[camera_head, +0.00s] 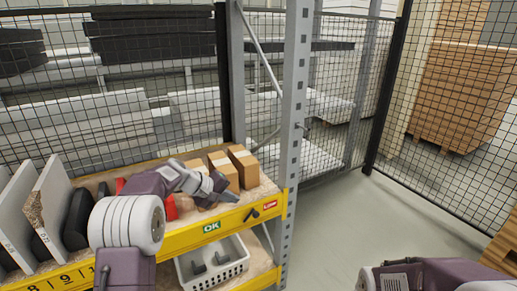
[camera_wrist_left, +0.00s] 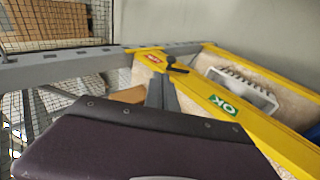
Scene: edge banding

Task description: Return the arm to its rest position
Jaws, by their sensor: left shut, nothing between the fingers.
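My left arm comes in from the left over the shelf (camera_head: 165,252) with the yellow front rail. My left gripper (camera_head: 229,196) is shut and empty, just above the shelf near the rail's right end. In the left wrist view, its dark fingers (camera_wrist_left: 162,95) point toward the yellow rail, and a dark housing fills the lower part. Part of my own body shows at the lower right of the head view; the right gripper is not in view.
Small cardboard boxes (camera_head: 243,166) stand on the shelf behind the gripper. White boards (camera_head: 50,205) stand at the left. A white basket (camera_head: 212,265) sits on the level below. A grey upright (camera_head: 292,95) rises at the shelf's right end. Floor (camera_head: 400,225) to the right is clear.

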